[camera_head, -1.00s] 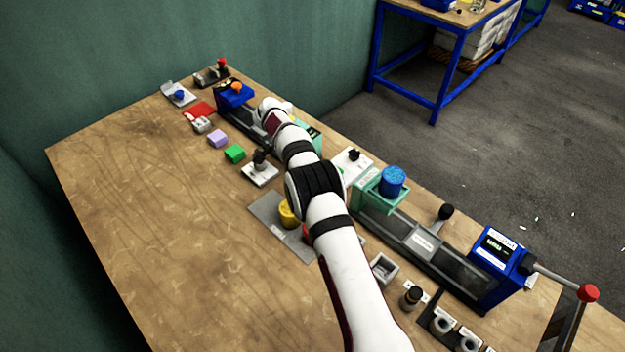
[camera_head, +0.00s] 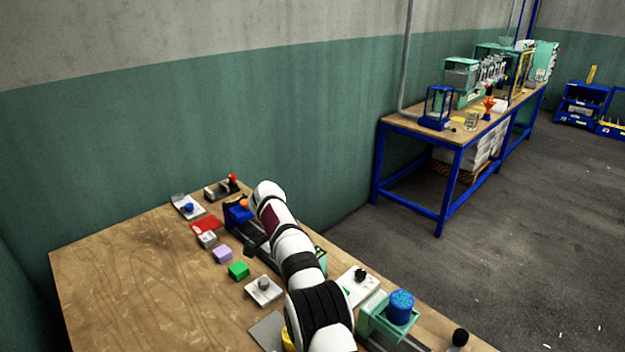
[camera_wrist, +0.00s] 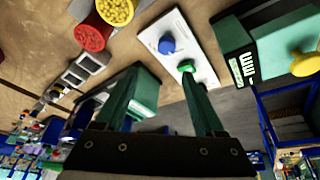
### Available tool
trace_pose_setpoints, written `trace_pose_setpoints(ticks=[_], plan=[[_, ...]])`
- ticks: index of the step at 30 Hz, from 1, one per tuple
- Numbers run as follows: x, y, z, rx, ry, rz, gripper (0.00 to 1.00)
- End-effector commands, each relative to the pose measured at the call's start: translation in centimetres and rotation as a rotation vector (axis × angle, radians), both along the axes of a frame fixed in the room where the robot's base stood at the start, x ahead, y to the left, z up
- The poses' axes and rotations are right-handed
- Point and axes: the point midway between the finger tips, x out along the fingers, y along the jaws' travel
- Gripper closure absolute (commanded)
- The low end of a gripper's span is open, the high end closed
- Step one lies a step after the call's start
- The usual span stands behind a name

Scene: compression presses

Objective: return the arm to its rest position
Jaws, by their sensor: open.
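My arm (camera_head: 298,262) reaches from the bottom of the head view over the wooden bench (camera_head: 130,280), its white wrist end raised near the back edge. In the head view my gripper is mostly hidden behind the arm. In the wrist view my gripper (camera_wrist: 160,82) is open, its two dark green fingers apart with nothing held between them. Beyond the fingers, a white plate (camera_wrist: 178,52) with a blue and a green knob shows, apart from them as far as I can tell.
A green block (camera_head: 238,271), a lilac block (camera_head: 222,255) and a white knobbed block (camera_head: 263,292) lie left of the arm. A blue cylinder (camera_head: 401,307) stands on a green fixture at right. The bench's left side is clear. A blue-framed table (camera_head: 455,146) stands behind.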

Motion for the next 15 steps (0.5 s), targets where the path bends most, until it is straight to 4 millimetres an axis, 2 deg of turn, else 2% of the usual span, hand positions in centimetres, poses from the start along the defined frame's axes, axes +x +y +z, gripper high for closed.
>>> trace_pose_setpoints(ticks=[1, 2, 4, 5, 7, 8, 9, 11, 12, 15], plan=[[-0.9, -1.1, 2.8, 0.031, 0.024, 0.053, 0.29], [-2.0, -1.9, 4.6, 0.058, 0.051, 0.104, 0.29], [-5.6, -4.0, 8.7, 0.131, 0.107, 0.241, 0.29], [-7.6, -4.8, 10.2, 0.163, 0.128, 0.302, 0.29], [-12.8, -6.5, 12.8, 0.240, 0.159, 0.439, 0.29], [-15.3, -7.2, 13.6, 0.271, 0.168, 0.498, 0.29], [-18.8, -7.8, 14.3, 0.312, 0.172, 0.576, 0.29], [-24.1, -8.5, 14.5, 0.367, 0.171, 0.686, 0.29], [-27.4, -8.7, 14.2, 0.398, 0.163, 0.755, 0.29], [-34.0, -8.7, 12.3, 0.454, 0.136, 0.893, 0.29]])
